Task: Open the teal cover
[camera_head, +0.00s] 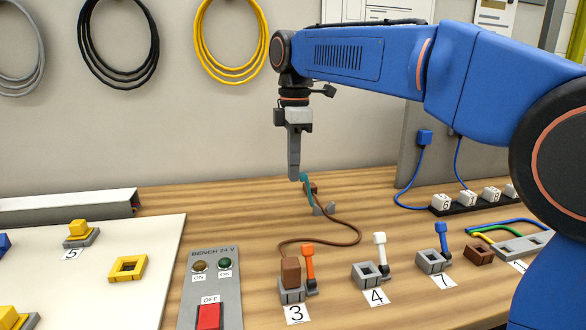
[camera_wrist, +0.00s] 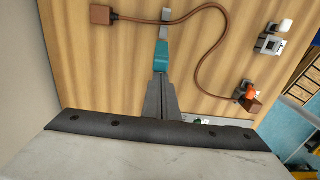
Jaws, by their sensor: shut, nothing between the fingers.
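The teal cover (camera_head: 305,179) is a small narrow piece on the bench, partly hidden by my gripper in the head view. In the wrist view the teal cover (camera_wrist: 161,57) lies just beyond the fingertips. A small grey bracket (camera_head: 325,209) is beside it in the head view. My gripper (camera_head: 294,178) is shut and empty and points down, its tips right at the teal piece. In the wrist view the shut fingers (camera_wrist: 160,78) meet or overlap the teal edge; I cannot tell whether they touch it.
A brown cable (camera_head: 357,230) runs from a brown plug (camera_head: 290,270) beside an orange lever (camera_head: 308,262) to a brown block near the cover. Sockets with a white lever (camera_head: 380,247) and a blue lever (camera_head: 442,237) stand right. A switch panel (camera_head: 211,265) is at front.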

